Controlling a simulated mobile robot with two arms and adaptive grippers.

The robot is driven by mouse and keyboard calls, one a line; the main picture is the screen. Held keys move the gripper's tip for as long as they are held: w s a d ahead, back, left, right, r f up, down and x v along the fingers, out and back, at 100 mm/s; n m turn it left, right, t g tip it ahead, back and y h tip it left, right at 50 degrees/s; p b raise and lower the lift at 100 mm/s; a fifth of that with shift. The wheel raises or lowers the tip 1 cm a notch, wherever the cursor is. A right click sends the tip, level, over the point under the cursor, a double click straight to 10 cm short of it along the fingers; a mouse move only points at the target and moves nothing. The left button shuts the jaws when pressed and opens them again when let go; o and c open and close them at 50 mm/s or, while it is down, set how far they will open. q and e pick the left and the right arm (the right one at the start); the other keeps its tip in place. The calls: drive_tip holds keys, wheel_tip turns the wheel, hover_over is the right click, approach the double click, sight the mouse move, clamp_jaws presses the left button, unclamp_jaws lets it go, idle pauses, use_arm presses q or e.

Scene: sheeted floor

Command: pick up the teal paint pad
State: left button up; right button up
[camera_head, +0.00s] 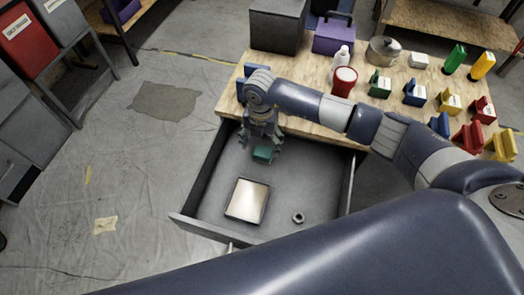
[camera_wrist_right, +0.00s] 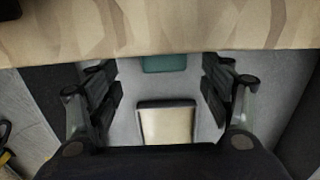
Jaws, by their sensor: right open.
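The teal paint pad (camera_head: 263,154) lies in the open grey drawer (camera_head: 310,165), toward its back, near the table edge. My right gripper (camera_head: 262,145) reaches down over the drawer, just above and around the pad as seen from the head. In the right wrist view the pad (camera_wrist_right: 165,63) shows ahead between the open fingers (camera_wrist_right: 160,95), partly cut off by the wooden table edge. The fingers are spread and hold nothing. I cannot tell the exact height gap to the pad. My left gripper is not in view.
A framed cream panel (camera_head: 247,200) and a small metal nut (camera_head: 298,217) lie in the drawer. The wooden table (camera_head: 310,75) behind carries several coloured blocks, a white bottle (camera_head: 341,57), a red can (camera_head: 344,82) and a purple toolbox (camera_head: 333,37). Floor at left is mostly clear.

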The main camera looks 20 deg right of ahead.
sight(263, 153)
drive_tip(key=shift+s+f, duration=0.1)
drive_tip(key=shift+f, duration=0.65)
drive_tip(key=f, duration=0.4)
drive_tip(key=shift+d+f, duration=0.2)
drive_tip(key=shift+f, duration=0.45)
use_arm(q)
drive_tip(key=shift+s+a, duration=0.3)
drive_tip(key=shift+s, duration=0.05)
use_arm(e)
drive_tip(key=c, duration=1.1)
